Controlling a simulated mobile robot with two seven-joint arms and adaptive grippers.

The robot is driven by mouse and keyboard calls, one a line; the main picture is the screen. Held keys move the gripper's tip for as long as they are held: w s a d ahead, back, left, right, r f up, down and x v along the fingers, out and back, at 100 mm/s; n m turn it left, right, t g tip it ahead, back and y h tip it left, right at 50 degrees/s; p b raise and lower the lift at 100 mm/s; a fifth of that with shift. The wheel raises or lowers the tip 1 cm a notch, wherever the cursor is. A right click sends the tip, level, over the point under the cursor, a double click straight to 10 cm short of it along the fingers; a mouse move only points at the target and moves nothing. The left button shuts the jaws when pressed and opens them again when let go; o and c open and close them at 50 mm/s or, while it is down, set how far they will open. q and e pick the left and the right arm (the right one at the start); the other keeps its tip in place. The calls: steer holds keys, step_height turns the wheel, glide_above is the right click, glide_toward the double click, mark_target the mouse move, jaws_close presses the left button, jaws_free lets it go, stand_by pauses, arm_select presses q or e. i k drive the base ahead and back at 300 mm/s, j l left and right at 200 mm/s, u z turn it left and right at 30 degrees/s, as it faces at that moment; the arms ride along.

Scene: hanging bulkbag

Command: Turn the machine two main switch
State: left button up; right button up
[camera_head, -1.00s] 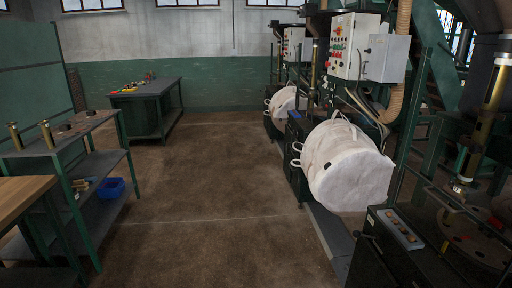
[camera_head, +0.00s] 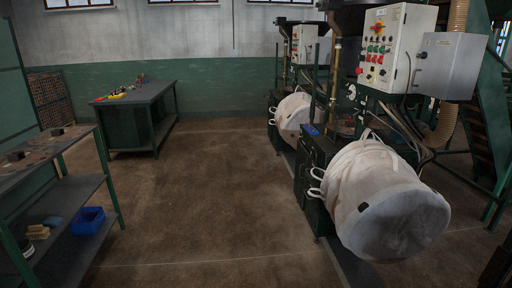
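Two control panels hang above two machines. The nearer panel (camera_head: 408,45) is a pale box with several green and red buttons and a red and yellow rotary switch (camera_head: 379,27) near its top. The farther panel (camera_head: 303,45) is smaller in view, and its switches are too small to tell apart. I cannot read which machine is number two. Neither of my grippers is in view.
A white bulk bag (camera_head: 385,200) hangs below the nearer panel, and another white bag (camera_head: 294,115) hangs farther back. A green workbench (camera_head: 140,102) stands at the back left. A shelf with a blue bin (camera_head: 88,220) is at left. The brown floor (camera_head: 205,190) between is clear.

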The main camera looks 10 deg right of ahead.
mark_target(377, 30)
steer(key=i+z, duration=0.15)
steer(key=i, duration=0.55)
steer(key=i+j+z, duration=0.2)
steer(key=i, duration=0.55)
